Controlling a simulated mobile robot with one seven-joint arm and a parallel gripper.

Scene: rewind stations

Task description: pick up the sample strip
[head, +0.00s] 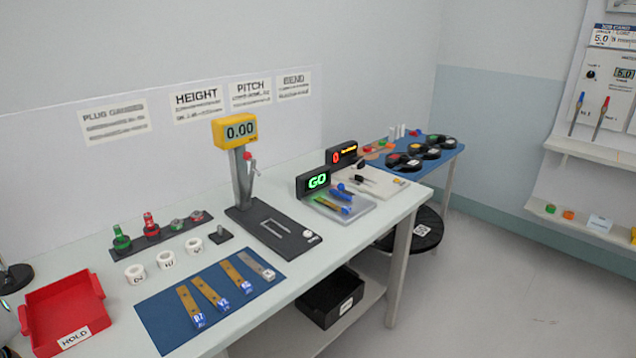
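Several strips lie side by side on a blue mat (165,325) at the front of the near table. From left to right they are a tan strip (188,300), a second tan strip (208,291), a third tan strip (234,273) and a grey strip (255,263). The tan ones have blue end tags with small white marks, hard to read; the grey one has a grey tag. Nothing shows which one is the sample strip. A further yellowish strip (325,205) lies on the fixture by the GO display. My gripper is not in view.
A red HOLD tray (65,307) stands left of the mat. White rings (165,260) and a rack of plug gauges (160,235) lie behind it. The yellow-headed height gauge (236,131) rises behind the mat's right side. The GO display (314,181) stands further right.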

